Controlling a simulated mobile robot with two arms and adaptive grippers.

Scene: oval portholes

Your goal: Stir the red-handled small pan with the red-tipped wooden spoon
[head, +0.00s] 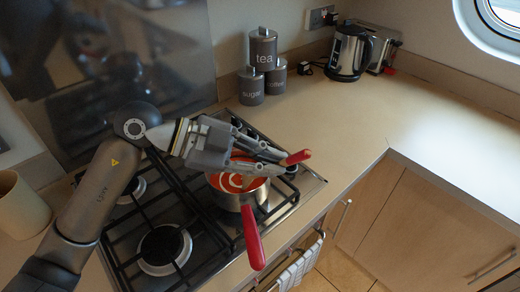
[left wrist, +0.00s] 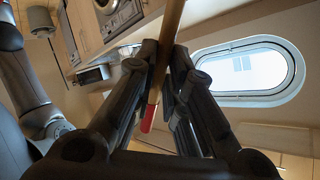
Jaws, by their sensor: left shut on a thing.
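The small pan (head: 240,198) stands on the right side of the stove, its red handle (head: 252,240) pointing toward the front edge. It holds orange-red food with a pale swirl. My left gripper (head: 285,162) is over the pan, shut on the wooden spoon. The spoon's red tip (head: 296,158) sticks out to the right beyond the fingers. In the left wrist view the spoon's wooden shaft (left wrist: 171,35) runs between the fingers, with its red end (left wrist: 148,118) nearer the camera. The fingers hide part of the pan; whether the spoon's lower end touches the food is unclear. My right gripper is not in view.
The gas stove (head: 165,245) has black grates around the pan. Grey canisters (head: 252,86) stand behind it. A kettle (head: 349,52) and toaster (head: 384,50) are at the back. A beige pot (head: 20,207) stands at left. The right counter (head: 425,110) is mostly clear.

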